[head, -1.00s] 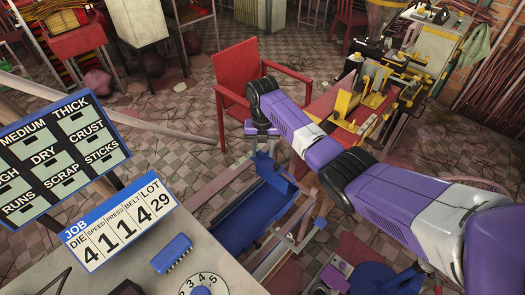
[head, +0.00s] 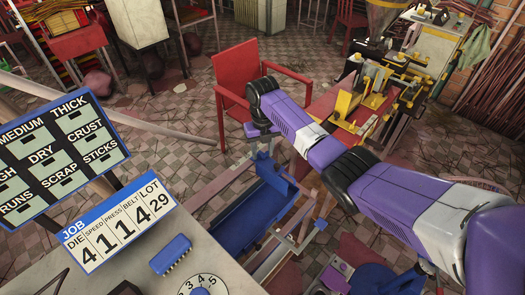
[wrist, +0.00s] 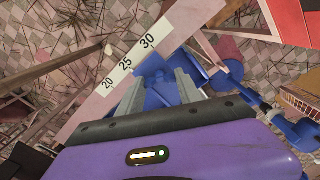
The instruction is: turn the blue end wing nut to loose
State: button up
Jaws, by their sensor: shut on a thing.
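The blue wing nut (wrist: 161,94) shows in the wrist view between the two grey fingers of my gripper (wrist: 160,88), which is shut on it. Its outline is partly hidden by the fingers, so I cannot tell its exact turn. In the head view my gripper (head: 263,138) points down onto the blue end of the machine, by the head of a long blue trough (head: 250,212). The nut itself is too small and covered to make out there.
A pale ruler strip marked 20, 25, 30 (wrist: 126,64) runs past the gripper. A red chair (head: 240,75) stands just behind. A yellow and red machine (head: 365,95) is at the right. A desk with a job board (head: 118,222) is in front at left.

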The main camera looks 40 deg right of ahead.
aim_at(262, 153)
jog(key=shift+r, duration=0.1)
jog(key=o, duration=1.4)
notch_tip(262, 153, up, 8)
jog(key=shift+f+b, duration=0.15)
jog(key=shift+b, duration=0.55)
